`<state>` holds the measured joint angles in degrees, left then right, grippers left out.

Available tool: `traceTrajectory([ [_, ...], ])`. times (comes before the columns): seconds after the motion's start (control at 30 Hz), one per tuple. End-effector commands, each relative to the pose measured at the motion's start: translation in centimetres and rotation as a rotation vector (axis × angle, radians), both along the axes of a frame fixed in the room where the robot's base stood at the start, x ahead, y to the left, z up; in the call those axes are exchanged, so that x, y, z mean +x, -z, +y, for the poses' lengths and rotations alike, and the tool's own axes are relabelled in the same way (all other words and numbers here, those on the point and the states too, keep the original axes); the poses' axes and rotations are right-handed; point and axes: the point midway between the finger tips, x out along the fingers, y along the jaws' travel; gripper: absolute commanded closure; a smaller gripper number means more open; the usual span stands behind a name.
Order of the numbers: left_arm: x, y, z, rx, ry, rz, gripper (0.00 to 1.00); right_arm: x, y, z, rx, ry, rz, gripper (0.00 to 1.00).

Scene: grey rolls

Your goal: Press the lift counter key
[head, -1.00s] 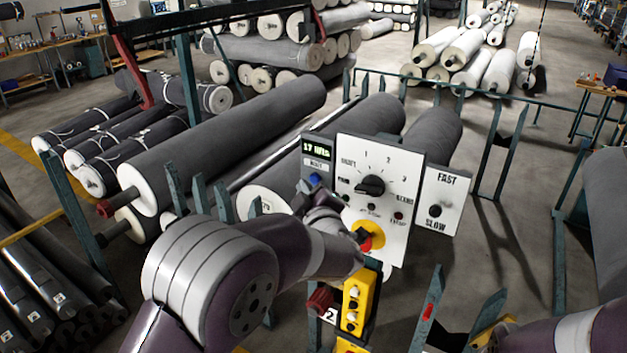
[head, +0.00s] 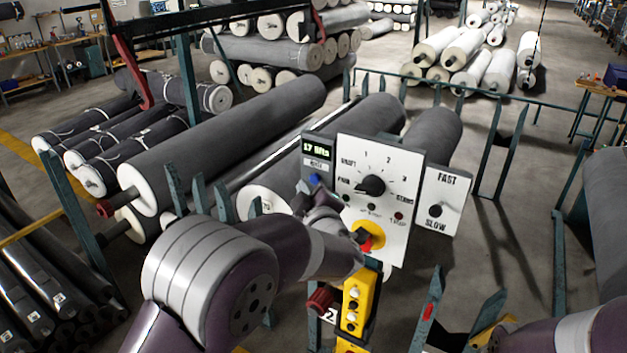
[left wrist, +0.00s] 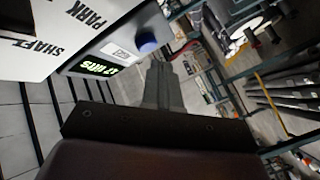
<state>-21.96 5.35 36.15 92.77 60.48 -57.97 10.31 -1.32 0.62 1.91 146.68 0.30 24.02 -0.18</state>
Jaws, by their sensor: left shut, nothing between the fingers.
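The lift counter (head: 319,150) is a dark box with a green lit display that seems to read 17 lifts, at the left of the white switch panel. Its key is a round blue button (head: 315,179) below the display. In the left wrist view the blue key (left wrist: 147,45) stands beside a small white label, past the fingertips. My left gripper (head: 311,190) is shut and empty, with its tips close to the key; the wrist view shows the closed fingers (left wrist: 160,72). I cannot tell whether they touch it. My right arm shows at the lower right; its finger state is unclear.
The white panel (head: 378,190) carries a black rotary knob (head: 371,186) and a red-and-yellow stop button (head: 368,238). A fast/slow plate (head: 446,205) stands to its right. A yellow push-button box (head: 353,305) hangs below. Grey rolls (head: 225,140) lie behind.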

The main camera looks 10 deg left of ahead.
Motion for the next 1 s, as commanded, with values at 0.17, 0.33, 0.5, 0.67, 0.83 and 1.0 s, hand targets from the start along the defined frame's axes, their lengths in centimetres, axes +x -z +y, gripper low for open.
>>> traceTrajectory([
  [0.17,0.0,0.0,0.0,0.000,0.000,0.000,1.00,0.0,0.0,0.0,0.000,0.000,0.000,0.57],
  [0.33,0.4,0.0,-0.2,-0.001,0.000,0.000,1.00,0.0,0.1,0.0,0.000,0.000,0.000,0.57],
  [0.5,0.8,0.0,-0.3,-0.001,0.000,0.000,1.00,0.0,0.1,0.0,0.000,0.000,0.000,0.57],
  [0.67,0.8,0.0,-0.3,0.000,0.000,0.000,1.00,0.0,0.1,0.0,0.000,0.000,0.000,0.57],
  [0.83,0.9,0.0,-0.3,0.000,0.000,0.000,1.00,0.0,0.1,0.0,0.000,0.000,0.000,0.57],
  [1.0,1.0,0.0,-0.4,0.000,0.000,0.000,1.00,0.0,0.0,0.0,0.000,0.000,0.000,0.57],
])
